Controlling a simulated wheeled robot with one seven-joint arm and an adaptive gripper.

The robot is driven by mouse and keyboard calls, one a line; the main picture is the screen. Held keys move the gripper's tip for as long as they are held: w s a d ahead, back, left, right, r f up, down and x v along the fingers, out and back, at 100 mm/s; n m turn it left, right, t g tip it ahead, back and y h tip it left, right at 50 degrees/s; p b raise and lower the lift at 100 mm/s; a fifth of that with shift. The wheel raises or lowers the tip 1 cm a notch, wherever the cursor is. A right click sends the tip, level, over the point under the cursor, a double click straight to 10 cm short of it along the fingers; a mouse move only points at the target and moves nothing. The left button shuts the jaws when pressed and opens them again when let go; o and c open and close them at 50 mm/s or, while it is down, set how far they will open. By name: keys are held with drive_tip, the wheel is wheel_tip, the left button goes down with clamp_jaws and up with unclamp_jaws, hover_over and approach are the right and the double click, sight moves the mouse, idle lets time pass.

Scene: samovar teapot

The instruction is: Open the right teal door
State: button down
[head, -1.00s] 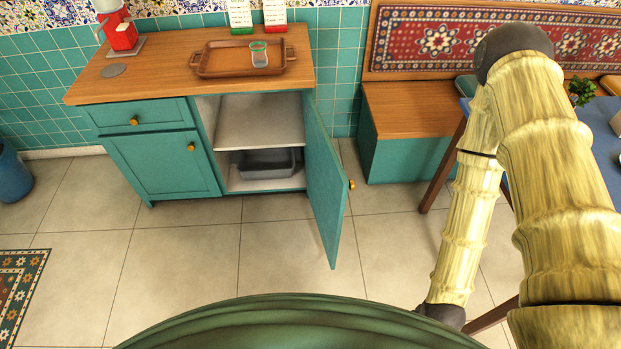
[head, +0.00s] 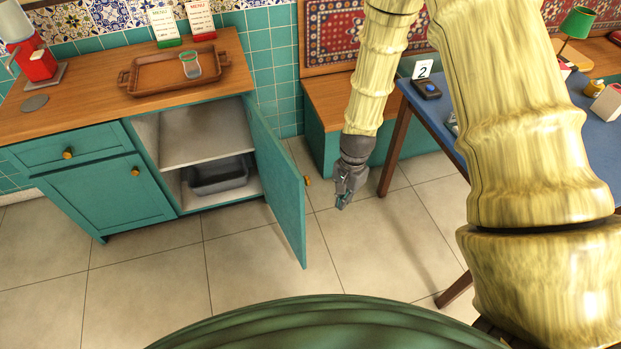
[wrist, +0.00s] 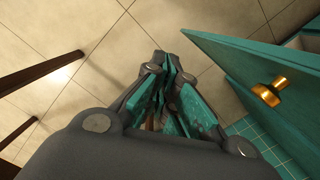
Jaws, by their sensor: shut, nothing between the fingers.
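The right teal door (head: 281,184) of the cabinet stands wide open, swung out toward me, with its brass knob (head: 307,181) on the side facing right. Behind it the cabinet inside shows a shelf (head: 205,140) and a grey bin (head: 219,176) below. My gripper (head: 343,203) is shut and empty, to the right of the door and apart from it. In the wrist view the fingers (wrist: 166,75) are together, and the door (wrist: 240,75) and knob (wrist: 270,92) lie to their right.
The left door (head: 108,196) and the drawer (head: 70,148) are closed. A tray (head: 150,80) with a glass (head: 190,65) sits on the counter. A bench (head: 330,105) and a blue table (head: 445,112) stand to the right. The floor before the cabinet is clear.

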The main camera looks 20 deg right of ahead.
drive_tip(key=w+a+r+m+y, duration=0.15)
drive_tip(key=w+r+m, duration=0.25)
drive_tip(key=w+r, duration=0.7)
drive_tip(key=s+a+f+p, duration=0.1)
drive_tip(key=s+a+f, duration=0.1)
drive_tip(key=a+f, duration=0.4)
drive_tip(key=shift+s+f, duration=0.4)
drive_tip(key=shift+f, duration=0.8)
drive_tip(key=shift+a, duration=0.1)
